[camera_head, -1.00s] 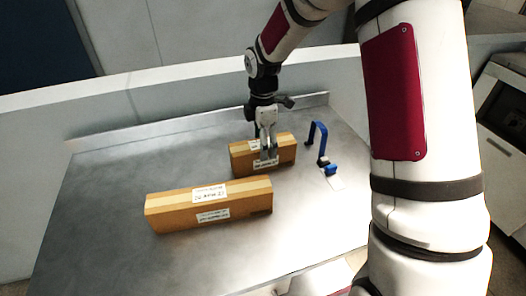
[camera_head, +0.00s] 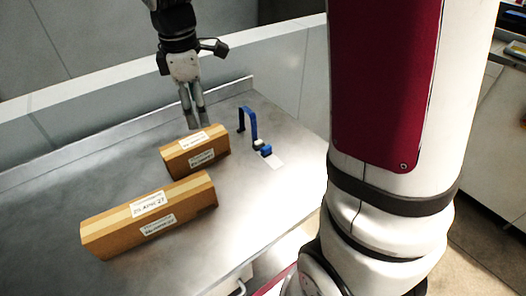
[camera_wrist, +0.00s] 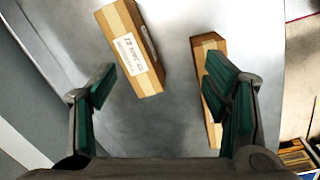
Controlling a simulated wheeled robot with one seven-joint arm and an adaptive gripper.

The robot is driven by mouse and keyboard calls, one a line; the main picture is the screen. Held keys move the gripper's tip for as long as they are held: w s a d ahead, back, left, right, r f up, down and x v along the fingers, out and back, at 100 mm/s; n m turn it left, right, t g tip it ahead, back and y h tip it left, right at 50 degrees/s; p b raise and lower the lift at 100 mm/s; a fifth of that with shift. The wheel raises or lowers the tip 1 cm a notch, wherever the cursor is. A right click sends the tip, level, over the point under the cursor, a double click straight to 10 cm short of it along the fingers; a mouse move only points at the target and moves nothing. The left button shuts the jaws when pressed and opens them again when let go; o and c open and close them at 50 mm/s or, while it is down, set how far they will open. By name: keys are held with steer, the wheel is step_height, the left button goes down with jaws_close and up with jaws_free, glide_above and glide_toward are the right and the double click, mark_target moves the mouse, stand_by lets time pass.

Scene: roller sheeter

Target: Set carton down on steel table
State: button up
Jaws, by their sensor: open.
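Two brown cartons with tape and white labels lie on the steel table (camera_head: 265,205). The smaller carton (camera_head: 186,157) is at the back, and the longer carton (camera_head: 120,222) is in front of it to the left. My gripper (camera_head: 197,122) is empty above and behind the smaller carton, apart from both cartons. In the wrist view, my gripper (camera_wrist: 165,90) has its two green-padded fingers spread wide. There, one carton (camera_wrist: 126,42) shows whole beyond the fingers, and the other carton (camera_wrist: 207,58) is partly hidden behind the right finger.
A raised ledge (camera_head: 110,103) runs along the back. The table's front right is bare.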

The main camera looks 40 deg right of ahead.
steer(key=s+r+m+t, duration=0.1)
steer(key=s+m, duration=0.5)
steer(key=s, duration=0.6)
steer(key=s+r+m+t, duration=0.1)
steer(key=s+r+m, duration=0.2)
steer(key=s+m, duration=0.4)
steer(key=s, duration=0.6)
steer(key=shift+s+r+m+t+y, duration=0.2)
steer(key=shift+r+m+t+y, duration=0.1)
step_height(320, 180, up, 4)
steer(key=p, duration=0.2)
steer(key=shift+f+t+p, duration=0.2)
steer(key=shift+t+p, duration=0.2)
